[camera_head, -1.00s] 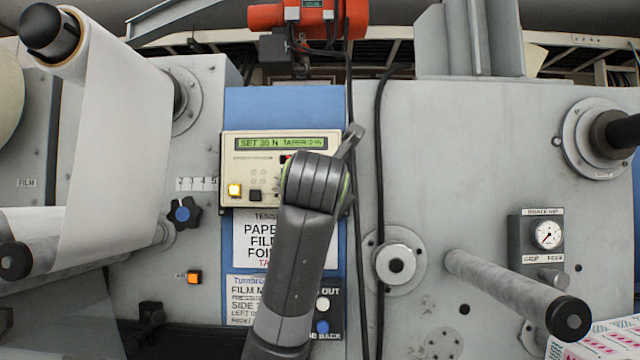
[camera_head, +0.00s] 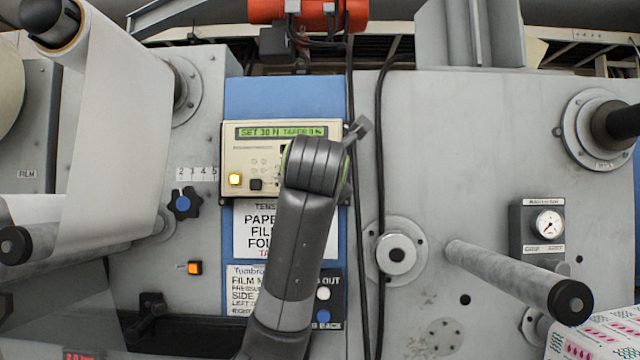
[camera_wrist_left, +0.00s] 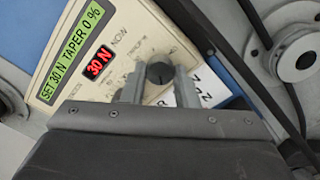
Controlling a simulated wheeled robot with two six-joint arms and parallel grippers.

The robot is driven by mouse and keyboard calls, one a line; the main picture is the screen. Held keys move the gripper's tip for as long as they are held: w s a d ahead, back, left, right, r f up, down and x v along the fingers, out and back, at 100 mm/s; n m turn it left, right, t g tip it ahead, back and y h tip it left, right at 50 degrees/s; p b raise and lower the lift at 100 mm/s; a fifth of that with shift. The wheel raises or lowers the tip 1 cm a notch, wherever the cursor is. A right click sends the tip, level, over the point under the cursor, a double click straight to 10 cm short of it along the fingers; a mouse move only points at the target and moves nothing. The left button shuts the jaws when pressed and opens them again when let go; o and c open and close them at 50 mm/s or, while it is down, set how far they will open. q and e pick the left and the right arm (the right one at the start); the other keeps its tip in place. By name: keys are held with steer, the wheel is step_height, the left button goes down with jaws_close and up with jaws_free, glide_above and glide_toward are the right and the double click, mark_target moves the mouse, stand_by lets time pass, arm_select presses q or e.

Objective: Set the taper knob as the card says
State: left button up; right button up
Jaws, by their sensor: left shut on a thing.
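The cream tension controller (camera_head: 235,153) on the blue panel has a green display (camera_head: 282,132) reading SET 30 N TAPER 0 %. In the left wrist view its display (camera_wrist_left: 70,53) reads the same, and a red readout (camera_wrist_left: 99,62) shows 30 N. My left gripper (camera_wrist_left: 159,84) is shut on a dark round knob (camera_wrist_left: 159,72), one finger on each side. My left arm hides this knob in the head view. A white card (camera_head: 262,232) below lists paper, film and foil; my arm covers its right part. A lower card (camera_head: 244,285) mentions film and is partly covered.
A blue-centred hand knob (camera_head: 183,204) and an orange button (camera_head: 194,268) are to the left. Black cables (camera_head: 379,150) hang just right of my arm.

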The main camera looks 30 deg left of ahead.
arm_select(q)
steer(key=n+b, duration=0.7)
steer(key=n, duration=0.6)
steer(key=n+b, duration=0.7)
steer(key=n, duration=0.6)
steer(key=shift+w+f, duration=0.15)
steer(key=shift+f, duration=0.05)
stand_by(1.6)
stand_by(0.4)
steer(key=o, duration=1)
steer(key=shift+d+r, duration=0.1)
steer(key=shift+r, duration=0.05)
